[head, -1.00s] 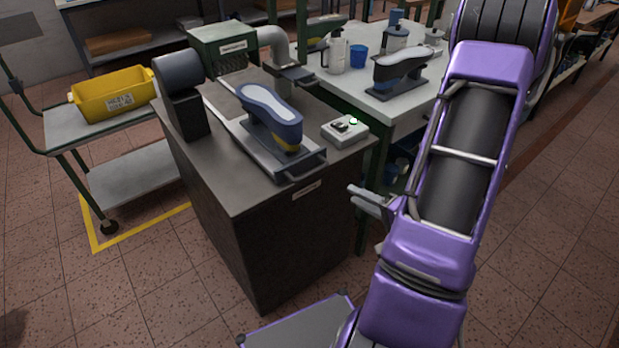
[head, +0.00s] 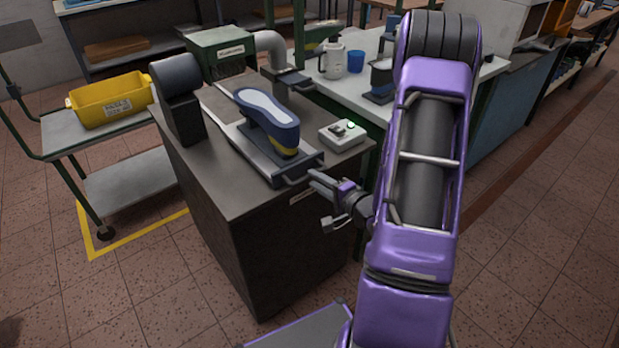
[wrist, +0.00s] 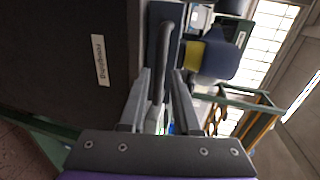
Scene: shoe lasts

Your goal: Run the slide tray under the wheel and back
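The slide tray (head: 235,133) lies on top of the dark bench, its front handle (head: 301,175) at the bench's front edge. A blue shoe last (head: 268,118) with a pale sole and a yellow band stands upside down on it. A dark wheel-like drum (head: 176,75) stands on a post at the bench's left side. My gripper (head: 320,200) is open and empty at the front edge by the handle. In the wrist view the handle bar (wrist: 166,45) shows between and beyond the gripper fingers (wrist: 163,85); I cannot tell whether they touch it.
A control box (head: 342,133) with a lit green light sits right of the tray. A yellow bin (head: 110,97) stands on a cart at left. A white table (head: 400,40) with a jug and blue cup is behind. The floor in front is clear.

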